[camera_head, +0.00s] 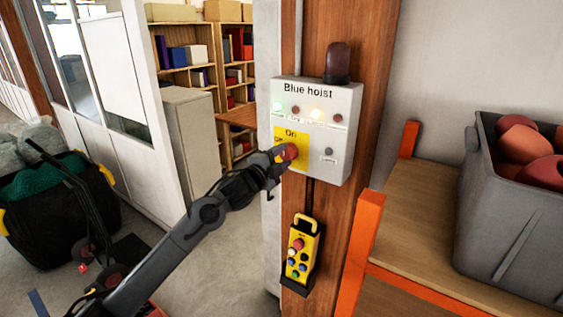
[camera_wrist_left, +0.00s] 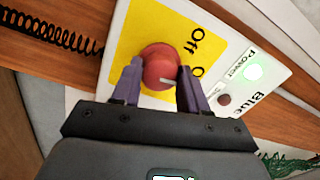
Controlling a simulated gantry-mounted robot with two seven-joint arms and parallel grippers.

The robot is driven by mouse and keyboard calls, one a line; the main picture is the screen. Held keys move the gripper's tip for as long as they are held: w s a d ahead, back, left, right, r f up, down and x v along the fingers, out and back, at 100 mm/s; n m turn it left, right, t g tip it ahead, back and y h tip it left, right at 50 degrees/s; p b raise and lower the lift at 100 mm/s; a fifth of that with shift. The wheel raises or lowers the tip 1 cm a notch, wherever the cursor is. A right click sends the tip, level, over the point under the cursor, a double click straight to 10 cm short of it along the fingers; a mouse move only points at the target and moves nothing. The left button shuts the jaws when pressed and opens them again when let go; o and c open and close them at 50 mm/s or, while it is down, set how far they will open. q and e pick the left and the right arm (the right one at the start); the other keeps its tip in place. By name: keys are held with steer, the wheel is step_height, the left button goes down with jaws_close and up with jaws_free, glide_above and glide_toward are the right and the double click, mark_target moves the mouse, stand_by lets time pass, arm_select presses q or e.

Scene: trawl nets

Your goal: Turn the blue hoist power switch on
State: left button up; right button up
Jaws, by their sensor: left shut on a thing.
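The blue hoist control box (camera_head: 345,105) is a pale panel labelled "Blue hoist", fixed to a wooden post. Its power switch is a red round knob (camera_head: 290,152) on a yellow On/Off plate (camera_head: 291,134). In the left wrist view the knob (camera_wrist_left: 160,66) has a short white mark and sits between the two fingers. My left gripper (camera_head: 281,156) is shut on the knob, one finger on each side. A green light (camera_head: 277,107) glows on the box, beside the word Power in the left wrist view (camera_wrist_left: 253,73). My right gripper is not in view.
A yellow pendant controller (camera_head: 300,252) hangs below the box on the post. At the right, a grey bin (camera_head: 510,220) of orange-red floats stands on a wooden shelf with orange uprights (camera_head: 360,245). A black tub (camera_head: 45,235) with nets stands at the left.

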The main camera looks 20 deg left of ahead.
arm_select(q)
steer(key=shift+m, duration=0.6)
steer(key=o, duration=1.1)
steer(key=shift+c, duration=0.2)
steer(key=shift+s+a+b, duration=0.15)
steer(key=shift+s+b, duration=0.3)
steer(key=shift+s, duration=0.15)
steer(key=b+v, duration=0.2)
steer(key=v, duration=0.7)
steer(key=shift+s, duration=0.3)
steer(key=shift+a, duration=0.1)
